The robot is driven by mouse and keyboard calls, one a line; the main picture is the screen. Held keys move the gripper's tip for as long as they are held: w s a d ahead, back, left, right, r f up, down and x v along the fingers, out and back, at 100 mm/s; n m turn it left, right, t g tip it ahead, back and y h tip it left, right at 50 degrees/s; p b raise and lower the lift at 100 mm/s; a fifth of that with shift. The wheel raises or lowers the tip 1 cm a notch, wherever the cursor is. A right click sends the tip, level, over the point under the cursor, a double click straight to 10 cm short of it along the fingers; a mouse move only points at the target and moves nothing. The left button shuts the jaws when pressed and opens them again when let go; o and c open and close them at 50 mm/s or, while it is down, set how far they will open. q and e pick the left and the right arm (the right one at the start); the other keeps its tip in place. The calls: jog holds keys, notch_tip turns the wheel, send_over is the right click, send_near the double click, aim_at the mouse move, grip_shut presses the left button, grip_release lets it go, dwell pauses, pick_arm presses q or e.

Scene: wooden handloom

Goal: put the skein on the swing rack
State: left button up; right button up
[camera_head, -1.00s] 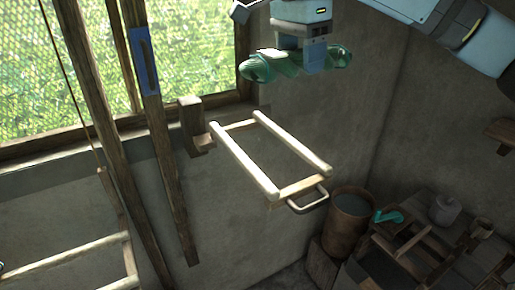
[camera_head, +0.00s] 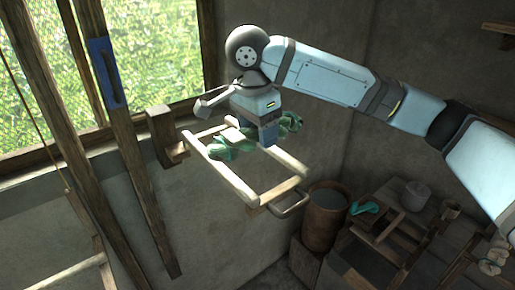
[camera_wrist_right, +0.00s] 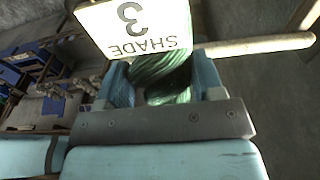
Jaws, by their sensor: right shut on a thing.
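The green twisted skein (camera_head: 226,144) is in my right gripper (camera_head: 268,138), held across the swing rack (camera_head: 232,178) near its wall end. The rack is a pale wooden frame with two rails and a handle, reaching out from a wall bracket. In the right wrist view the skein (camera_wrist_right: 162,75) sits between the jaws (camera_wrist_right: 160,85), and a white tag (camera_wrist_right: 136,28) reading "SHADE 3" hangs by it. A pale rail (camera_wrist_right: 260,45) passes close beyond. I cannot tell whether the skein touches the rails. My left gripper is not in view.
A brown barrel (camera_head: 326,214) stands below the rack's handle. Wooden shelves (camera_head: 385,235) with a teal item (camera_head: 364,207) and a grey pot (camera_head: 415,195) are at lower right. Wooden posts (camera_head: 122,140) and a mesh window (camera_head: 160,45) are at left.

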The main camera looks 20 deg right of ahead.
aim_at(258, 148)
notch_tip(258, 148, down, 4)
jog(key=shift+f+p, duration=0.25)
jog(key=shift+p, duration=0.15)
jog(key=shift+s+f, duration=0.1)
jog(key=shift+f, duration=0.4)
jog(key=o, duration=1)
jog(key=shift+r, duration=0.15)
